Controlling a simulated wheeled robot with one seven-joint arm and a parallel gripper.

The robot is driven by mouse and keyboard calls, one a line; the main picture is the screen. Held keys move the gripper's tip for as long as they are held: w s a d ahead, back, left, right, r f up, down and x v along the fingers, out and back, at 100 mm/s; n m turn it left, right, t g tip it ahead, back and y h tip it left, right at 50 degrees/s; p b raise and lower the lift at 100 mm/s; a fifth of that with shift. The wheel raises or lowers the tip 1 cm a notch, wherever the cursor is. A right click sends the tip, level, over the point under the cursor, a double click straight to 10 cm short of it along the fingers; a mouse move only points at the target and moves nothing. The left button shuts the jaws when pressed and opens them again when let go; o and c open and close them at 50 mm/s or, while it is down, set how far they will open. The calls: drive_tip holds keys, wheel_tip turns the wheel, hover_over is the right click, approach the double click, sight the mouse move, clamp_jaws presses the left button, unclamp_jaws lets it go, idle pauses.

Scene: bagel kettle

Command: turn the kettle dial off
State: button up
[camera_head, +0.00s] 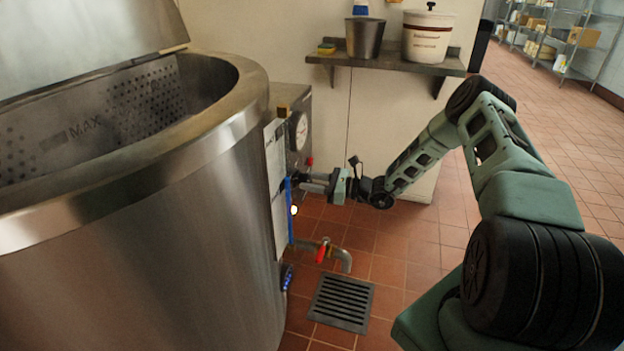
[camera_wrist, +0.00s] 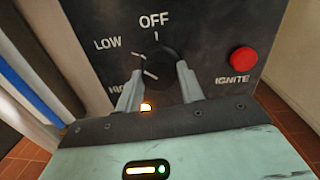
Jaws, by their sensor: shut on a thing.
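The kettle dial (camera_wrist: 157,65) is a black round knob on a dark control panel, seen in the wrist view between my fingertips. Labels OFF, LOW and a partly covered HIGH surround it. My gripper (camera_wrist: 160,82) is shut on the dial, one finger on each side. In the head view my gripper (camera_head: 297,181) reaches the control box on the right of the large steel kettle (camera_head: 190,215); the dial is hidden there.
A red IGNITE button (camera_wrist: 243,60) sits right of the dial. An amber light (camera_wrist: 146,107) glows below it. A round gauge (camera_head: 300,131) is above my gripper. A red-handled drain valve (camera_head: 322,250) and a floor drain (camera_head: 342,302) lie below. A shelf (camera_head: 390,62) hangs behind.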

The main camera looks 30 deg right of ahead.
drive_tip(key=m+p, duration=0.3)
drive_tip(key=m, duration=0.2)
drive_tip(key=shift+m, duration=0.3)
drive_tip(key=shift+f+m+p, duration=0.1)
drive_tip(key=shift+m+p, duration=0.55)
drive_tip(key=shift+m, duration=1.65)
drive_tip(key=o, duration=1)
drive_tip(key=v, duration=1.7)
drive_tip(key=shift+s+f+p, duration=0.3)
drive_tip(key=shift+s+p, duration=0.05)
